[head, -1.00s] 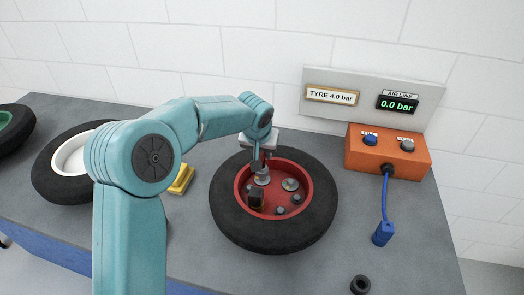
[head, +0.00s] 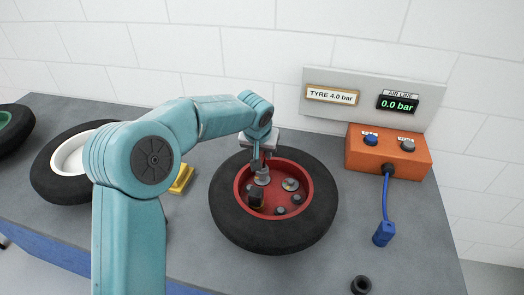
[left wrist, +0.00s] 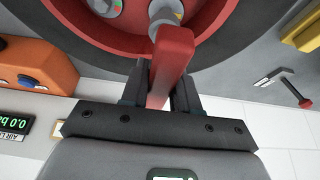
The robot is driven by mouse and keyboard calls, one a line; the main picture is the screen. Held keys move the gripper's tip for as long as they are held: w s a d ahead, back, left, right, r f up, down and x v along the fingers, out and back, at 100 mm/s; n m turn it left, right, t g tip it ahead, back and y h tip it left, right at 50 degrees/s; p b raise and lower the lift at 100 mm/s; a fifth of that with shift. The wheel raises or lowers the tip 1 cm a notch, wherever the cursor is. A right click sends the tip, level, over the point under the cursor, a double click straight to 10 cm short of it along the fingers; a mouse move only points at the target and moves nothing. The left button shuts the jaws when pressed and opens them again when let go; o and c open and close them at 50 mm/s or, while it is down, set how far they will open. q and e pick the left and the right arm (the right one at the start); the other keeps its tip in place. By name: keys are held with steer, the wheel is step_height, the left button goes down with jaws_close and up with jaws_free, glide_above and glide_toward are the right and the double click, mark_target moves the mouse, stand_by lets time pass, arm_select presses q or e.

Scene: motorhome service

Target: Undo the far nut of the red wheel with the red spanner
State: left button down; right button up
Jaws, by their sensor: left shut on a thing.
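The red wheel (head: 315,188) lies flat on the bench, a red rim inside a black tyre (head: 300,237). My left gripper (head: 262,166) is over the far part of its rim. In the left wrist view my left gripper (left wrist: 162,92) is shut on the red spanner (left wrist: 172,62), which runs upward in that picture. Its far end overlaps a grey nut (left wrist: 163,20); I cannot tell whether it is seated on it. Other grey nuts (head: 290,184) show in the rim. In the head view the spanner is mostly hidden. My right gripper is not in view.
An orange box (head: 362,160) with two knobs stands at the back right. A yellow block (head: 183,178) and a white-rimmed wheel (head: 50,185) are at left. A small black ring (head: 361,285) lies at the front.

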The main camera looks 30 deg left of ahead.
arm_select(q)
steer(key=shift+f, duration=0.1)
steer(key=shift+f+b, duration=1.15)
steer(key=shift+f+n+b, duration=0.1)
steer(key=shift+n+b, duration=0.5)
steer(key=shift+b, duration=0.2)
steer(key=shift+n+y+b, duration=0.3)
steer(key=shift+n+y, duration=0.1)
steer(key=shift+n, duration=0.1)
